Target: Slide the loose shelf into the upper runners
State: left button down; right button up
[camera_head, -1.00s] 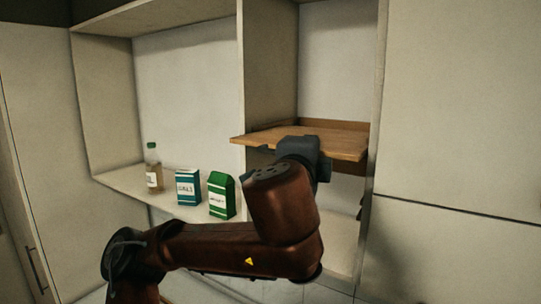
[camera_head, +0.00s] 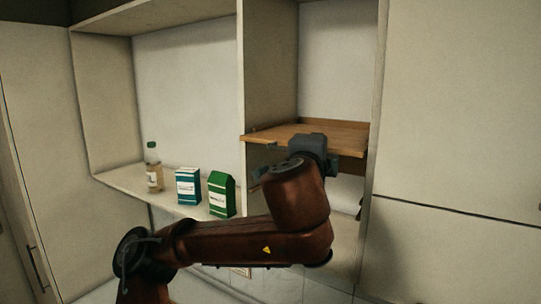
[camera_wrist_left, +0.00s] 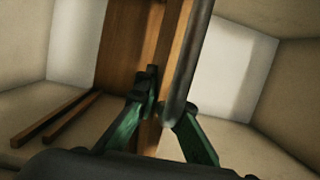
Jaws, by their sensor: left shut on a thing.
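The loose shelf (camera_head: 335,133) is a flat wooden board, roughly level in the narrow right-hand compartment of the cabinet. Its left front corner reaches across the front edge of the divider (camera_head: 270,65). My left gripper (camera_wrist_left: 160,108) is shut on the shelf's front edge. In the head view, my wrist and forearm hide the grip. In the left wrist view, green fingers lie either side of the board (camera_wrist_left: 172,45). Two wooden strips (camera_wrist_left: 62,116), apparently runners, show at the left there. Which runners meet the shelf is hidden. My right gripper is in neither view.
A bottle (camera_head: 153,168), a blue-and-white carton (camera_head: 188,186) and a green carton (camera_head: 221,194) stand on the left compartment's ledge, near my left arm. A closed pale door (camera_head: 455,110) is at the right. The space above the shelf is clear.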

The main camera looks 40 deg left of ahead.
aim_at(329, 138)
pick_arm(q)
jog(key=shift+w, duration=0.4)
jog(key=shift+r, duration=0.1)
jog(key=shift+w+a+p, duration=0.15)
jog(key=shift+w+p, duration=0.6)
jog(key=shift+w, duration=1.5)
jog(key=shift+w, duration=0.15)
jog(key=shift+w+p, duration=0.4)
jog(key=shift+w, duration=0.5)
jog(key=c, duration=2)
grip_release()
jog(key=shift+o, duration=0.2)
jog(key=shift+s, duration=0.15)
